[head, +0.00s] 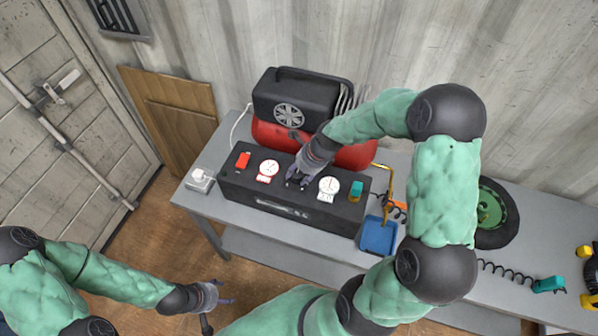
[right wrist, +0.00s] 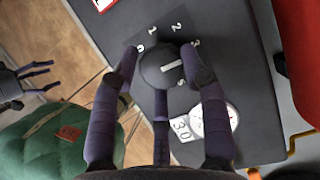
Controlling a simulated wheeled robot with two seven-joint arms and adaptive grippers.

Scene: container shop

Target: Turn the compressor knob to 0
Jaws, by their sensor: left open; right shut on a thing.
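The compressor control box (head: 245,190) is black and stands on the grey table, in front of the red and black compressor (head: 288,98). The dark round knob (right wrist: 160,78) sits on its top face with a white pointer line. Digits 1 (right wrist: 152,31) and 2 (right wrist: 176,26) show beside it; others are partly covered. The line lies nearly crosswise, tilted up to the right; which end marks the setting I cannot tell. My right gripper (head: 297,182) is shut on the knob, with fingers on both sides in the right wrist view (right wrist: 165,62). My left gripper (head: 227,293) is open and empty, low in front of the table.
Two white gauges, left (head: 268,169) and right (head: 328,187), flank the knob. A red switch (head: 243,160) and a teal connector (head: 356,190) are on the box. The floor at left is clear.

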